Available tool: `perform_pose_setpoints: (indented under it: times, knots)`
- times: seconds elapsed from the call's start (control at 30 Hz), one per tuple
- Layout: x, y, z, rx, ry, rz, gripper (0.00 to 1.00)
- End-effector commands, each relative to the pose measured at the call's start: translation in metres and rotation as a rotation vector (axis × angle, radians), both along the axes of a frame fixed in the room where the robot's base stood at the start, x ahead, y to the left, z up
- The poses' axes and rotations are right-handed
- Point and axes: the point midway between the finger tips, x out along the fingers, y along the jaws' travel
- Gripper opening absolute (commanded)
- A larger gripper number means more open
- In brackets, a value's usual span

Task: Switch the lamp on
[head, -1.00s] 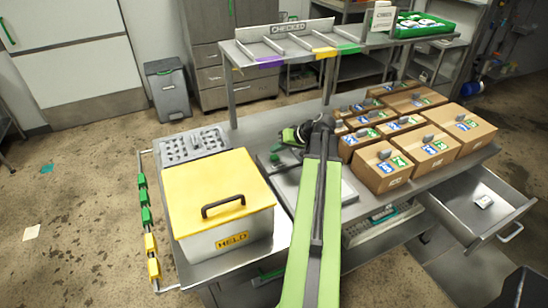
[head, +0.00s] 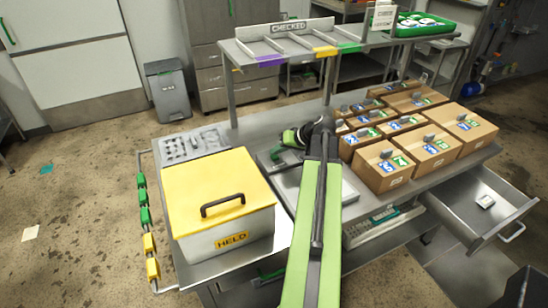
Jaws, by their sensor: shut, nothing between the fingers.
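I cannot make out a lamp or its switch in the head view. My gripper (head: 285,145) is at the far end of my green arm, pointing left over the grey plate (head: 350,192) on the steel table, behind the yellow-lidded HELD box. It is small and partly hidden by my own arm links. It looks shut and empty; I cannot tell whether it touches anything.
The HELD box (head: 222,200) stands left of my arm. Several cardboard boxes (head: 385,168) fill the table's right side. A steel drawer (head: 478,205) stands open at right. The CHECKED shelf (head: 290,45) rises behind. A grey bin (head: 168,90) stands on the floor.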

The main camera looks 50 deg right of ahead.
Motion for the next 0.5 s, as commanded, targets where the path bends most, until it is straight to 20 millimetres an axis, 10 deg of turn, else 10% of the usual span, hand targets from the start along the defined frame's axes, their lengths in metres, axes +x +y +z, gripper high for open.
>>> perform_pose_setpoints:
  times: [0.5]
  knots:
    - [-0.0002, -0.0002, -0.0070, 0.000, 0.000, 0.000, 0.00]
